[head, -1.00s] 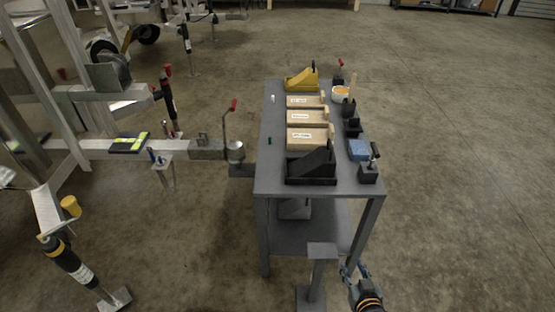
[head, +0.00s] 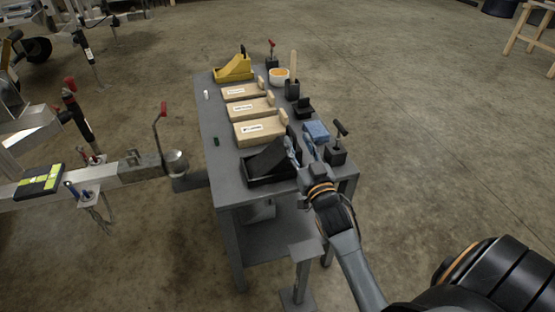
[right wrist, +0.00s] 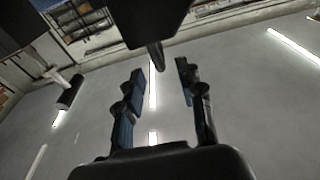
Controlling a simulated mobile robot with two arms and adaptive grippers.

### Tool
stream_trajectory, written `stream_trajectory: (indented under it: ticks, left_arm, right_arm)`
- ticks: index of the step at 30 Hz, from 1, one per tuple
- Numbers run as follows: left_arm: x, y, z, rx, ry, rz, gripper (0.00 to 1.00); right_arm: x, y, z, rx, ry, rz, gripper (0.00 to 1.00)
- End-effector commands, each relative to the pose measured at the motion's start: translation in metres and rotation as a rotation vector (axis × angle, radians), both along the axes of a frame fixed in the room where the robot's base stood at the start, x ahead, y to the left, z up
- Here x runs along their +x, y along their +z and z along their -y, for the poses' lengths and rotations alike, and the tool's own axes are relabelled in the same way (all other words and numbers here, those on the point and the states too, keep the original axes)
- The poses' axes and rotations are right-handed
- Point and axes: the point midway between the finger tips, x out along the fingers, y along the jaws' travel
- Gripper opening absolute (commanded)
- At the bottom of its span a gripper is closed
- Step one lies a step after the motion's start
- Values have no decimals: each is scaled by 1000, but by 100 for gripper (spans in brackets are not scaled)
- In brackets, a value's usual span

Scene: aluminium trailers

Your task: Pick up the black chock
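The black chock (head: 262,166) sits at the front end of the grey table (head: 228,186), its sloped face rising toward the right. My right gripper (head: 303,150) is at the chock's tall right end and partly covers it. In the right wrist view the right gripper (right wrist: 170,82) is open, with a gap between its fingers. A dark shape that looks like the chock (right wrist: 150,18) hangs into the top of that view, and its small protruding part reaches toward the gap. Whether the fingers touch it I cannot tell. My left gripper is not in view.
Wooden chocks (head: 258,131) with labels stand behind, and a yellow chock (head: 234,68) at the far end. A blue block (head: 316,131) and a black block with a T-handle (head: 336,153) are close right of my gripper. A trailer coupling (head: 175,161) is left of the table.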

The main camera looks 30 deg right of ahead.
Motion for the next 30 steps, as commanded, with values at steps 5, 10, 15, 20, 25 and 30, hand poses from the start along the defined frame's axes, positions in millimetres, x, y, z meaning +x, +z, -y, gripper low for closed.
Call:
stream_trajectory:
  ticks: [5, 10, 15, 20, 25, 30]
  left_arm:
    - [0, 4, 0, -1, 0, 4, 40]
    - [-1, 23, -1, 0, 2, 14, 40]
    - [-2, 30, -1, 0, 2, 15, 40]
    - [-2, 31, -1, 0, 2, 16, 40]
    - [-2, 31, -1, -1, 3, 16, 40]
    - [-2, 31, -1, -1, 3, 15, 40]
  right_arm:
    - [13, 1, 3, -2, 1, 2, 38]
    - [39, 3, 8, -3, 0, 1, 38]
    - [54, 6, 11, -1, 0, 1, 38]
    - [55, 6, 12, -1, 0, -1, 38]
    - [55, 6, 12, -1, 0, -1, 17]
    - [54, 6, 11, -1, 0, -1, 0]
